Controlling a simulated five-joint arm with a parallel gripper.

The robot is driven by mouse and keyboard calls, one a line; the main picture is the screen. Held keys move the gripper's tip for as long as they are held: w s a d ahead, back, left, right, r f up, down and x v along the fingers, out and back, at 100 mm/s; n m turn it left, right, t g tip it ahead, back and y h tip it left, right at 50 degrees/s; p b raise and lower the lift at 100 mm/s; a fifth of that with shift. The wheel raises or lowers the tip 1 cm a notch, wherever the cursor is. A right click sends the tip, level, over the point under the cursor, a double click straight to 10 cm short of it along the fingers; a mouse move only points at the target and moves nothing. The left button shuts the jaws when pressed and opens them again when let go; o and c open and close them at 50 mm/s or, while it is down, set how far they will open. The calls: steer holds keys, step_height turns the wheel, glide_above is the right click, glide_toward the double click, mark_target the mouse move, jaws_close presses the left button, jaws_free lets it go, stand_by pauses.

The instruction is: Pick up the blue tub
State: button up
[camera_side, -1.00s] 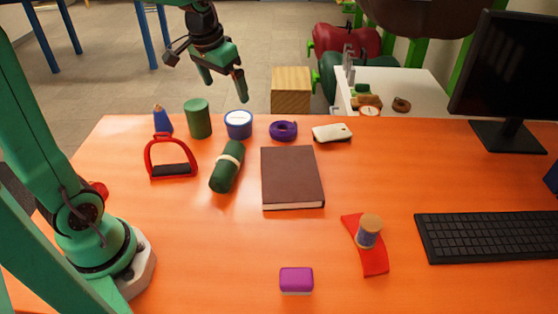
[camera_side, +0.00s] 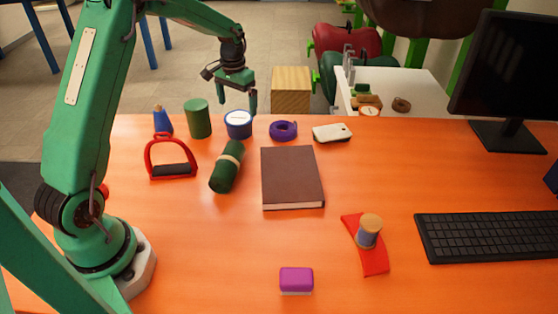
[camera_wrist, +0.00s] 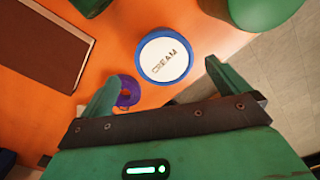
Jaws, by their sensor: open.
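The blue tub (camera_side: 238,125) stands at the far edge of the orange table, with a white lid on top. I see no contact with the tub; the exact height gap is hard to judge.
A green cylinder (camera_side: 199,119) stands close left of the tub, and a purple tape roll (camera_side: 283,130) lies close right. A dark green roll (camera_side: 227,167) lies in front. A brown book (camera_side: 292,178), red stirrup (camera_side: 171,157) and white mouse-like item (camera_side: 332,133) are nearby.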

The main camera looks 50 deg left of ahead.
mark_target(238, 117)
steer(key=shift+a+f, duration=0.15)
steer(key=shift+f, duration=1.35)
steer(key=shift+f, duration=0.1)
steer(key=shift+w+a+f, duration=0.1)
steer(key=shift+a+f, duration=0.05)
steer(key=shift+f, duration=2.4)
steer(key=c, duration=1)
steer(key=shift+r, duration=0.1)
steer(key=shift+c, duration=0.4)
steer(key=shift+r, duration=0.1)
